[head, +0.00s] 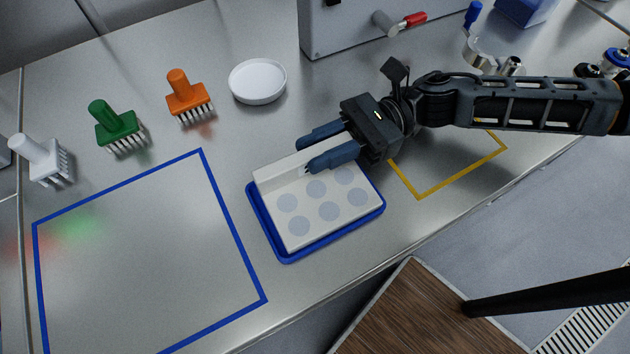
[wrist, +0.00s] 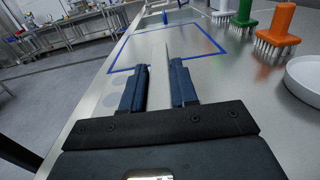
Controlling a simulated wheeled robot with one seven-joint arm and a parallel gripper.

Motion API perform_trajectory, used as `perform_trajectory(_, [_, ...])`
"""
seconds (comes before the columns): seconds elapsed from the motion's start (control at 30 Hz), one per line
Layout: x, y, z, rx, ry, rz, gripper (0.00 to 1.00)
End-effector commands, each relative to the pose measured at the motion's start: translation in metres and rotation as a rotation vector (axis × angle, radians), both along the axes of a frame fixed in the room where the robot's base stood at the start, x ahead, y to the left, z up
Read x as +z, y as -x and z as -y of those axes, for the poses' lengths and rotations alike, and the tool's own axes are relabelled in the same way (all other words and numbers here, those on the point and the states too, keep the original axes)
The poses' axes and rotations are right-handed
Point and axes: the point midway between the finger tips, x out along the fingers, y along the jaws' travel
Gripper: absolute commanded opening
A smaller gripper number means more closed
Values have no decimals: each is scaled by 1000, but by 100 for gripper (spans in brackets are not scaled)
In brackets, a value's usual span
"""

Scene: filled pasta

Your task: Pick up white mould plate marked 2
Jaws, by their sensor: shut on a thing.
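A white mould plate (head: 330,224) with several round pale blue-grey hollows lies in a shallow blue tray (head: 289,257) at the middle of the bench in the head view. A white upright wall runs along the plate's far side. My gripper (head: 305,157) reaches in from the right, its two dark blue fingers on either side of this wall and shut on it. In the wrist view the wall shows as a white strip (wrist: 160,78) between the fingers (wrist: 160,88). No number 2 can be read on the plate. I cannot tell whether the plate is clear of the tray floor.
A white round dish (head: 258,82) stands behind the tray. Orange (head: 186,95), green (head: 115,125) and white (head: 40,158) pronged tools stand at the left. A blue outlined area (head: 235,235) is empty; a yellow outlined area (head: 460,172) lies right, under my arm. A grey machine (head: 350,25) stands behind.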

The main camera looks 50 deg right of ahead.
Motion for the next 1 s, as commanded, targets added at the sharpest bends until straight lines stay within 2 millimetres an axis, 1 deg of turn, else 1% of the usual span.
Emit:
perform_trajectory(0.03, [0,0,0,0,0,0,14])
perform_trajectory(0.17, [0,0,0,0,0,0,2])
perform_trajectory(0.2, [0,0,0,0,0,0,0])
perform_trajectory(0.67, [3,0,0,1,-2,2,0])
perform_trajectory(0.77, [9,0,0,1,-2,2,0])
perform_trajectory(0.87, [19,0,0,1,-1,3,0])
perform_trajectory(1.0, [44,1,1,-1,0,4,0])
